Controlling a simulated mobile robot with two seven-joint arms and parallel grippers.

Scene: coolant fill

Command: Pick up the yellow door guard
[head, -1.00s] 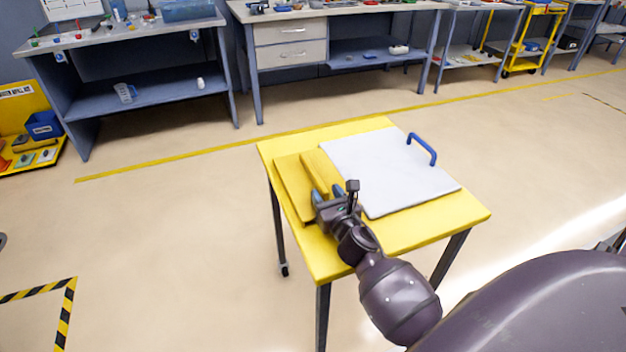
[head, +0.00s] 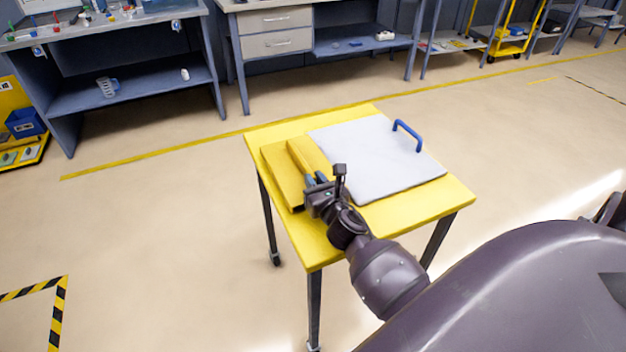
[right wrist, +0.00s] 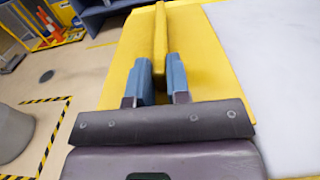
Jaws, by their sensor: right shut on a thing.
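The yellow door guard (head: 281,174) is a flat yellow piece with a raised rib along it, at the left side of the yellow table. My right gripper (head: 316,181) is at the near end of the rib, with its blue fingers on either side of it. In the right wrist view the fingers (right wrist: 160,80) are closed on the rib of the guard (right wrist: 122,75). I cannot tell whether the guard rests on the table or is slightly raised. My left gripper is not in view.
The yellow table (head: 419,208) also holds a white panel (head: 375,158) with a blue handle (head: 408,134), right of the guard. Workbenches (head: 130,95) stand along the back. The floor left of the table is open, with black-and-yellow marking (head: 58,310).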

